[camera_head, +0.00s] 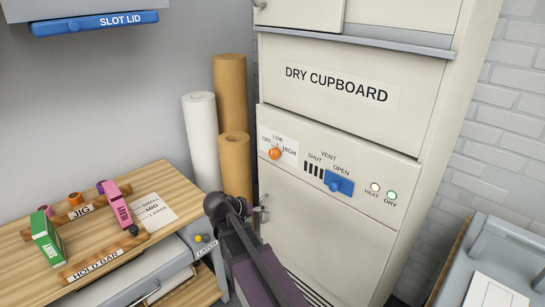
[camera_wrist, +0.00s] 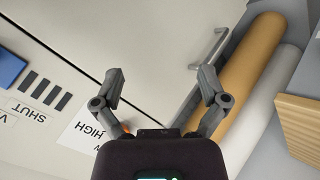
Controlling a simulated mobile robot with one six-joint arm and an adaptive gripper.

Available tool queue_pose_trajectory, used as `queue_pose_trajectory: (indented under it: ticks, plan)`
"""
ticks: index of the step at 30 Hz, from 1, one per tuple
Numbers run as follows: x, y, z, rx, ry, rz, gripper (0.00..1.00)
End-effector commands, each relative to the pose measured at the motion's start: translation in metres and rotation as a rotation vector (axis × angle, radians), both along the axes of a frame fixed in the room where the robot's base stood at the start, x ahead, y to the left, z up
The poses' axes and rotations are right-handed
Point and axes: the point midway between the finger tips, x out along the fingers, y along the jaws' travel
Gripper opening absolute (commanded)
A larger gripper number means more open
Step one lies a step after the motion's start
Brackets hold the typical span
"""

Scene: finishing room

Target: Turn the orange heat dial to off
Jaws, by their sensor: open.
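The orange heat dial (camera_head: 275,153) is at the left end of the cupboard's control panel, among the labels OFF, LOW and HIGH. Its pointer is too small to read surely. In the wrist view, an orange sliver of the dial (camera_wrist: 126,128) shows beside my left finger; the rest is hidden behind my gripper. My gripper (camera_wrist: 160,72) is open and empty, its fingers spread before the cream cupboard front. In the head view, my dark arm reaches up from the bottom, below and left of the dial; its fingers cannot be made out there.
A blue vent slider (camera_head: 339,184) sits right of the dial, near OPEN. Heat (camera_head: 375,187) and dry (camera_head: 391,196) lamps are further right; the dry one is green. Paper rolls (camera_head: 234,165) stand left of the cupboard. A wooden bench (camera_head: 80,235) is at left, a grey cart (camera_head: 497,262) at right.

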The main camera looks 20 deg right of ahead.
Motion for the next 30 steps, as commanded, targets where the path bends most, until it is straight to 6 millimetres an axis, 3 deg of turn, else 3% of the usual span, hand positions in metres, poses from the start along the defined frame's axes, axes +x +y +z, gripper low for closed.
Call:
queue_pose_trajectory:
  ticks: [8, 18, 30]
  plan:
    - [0.049, -0.011, 0.048, -0.288, -0.212, -0.028, 0.93]
    - [0.091, -0.002, 0.105, -0.553, -0.447, 0.003, 0.93]
    - [0.098, 0.002, 0.118, -0.605, -0.497, 0.019, 0.93]
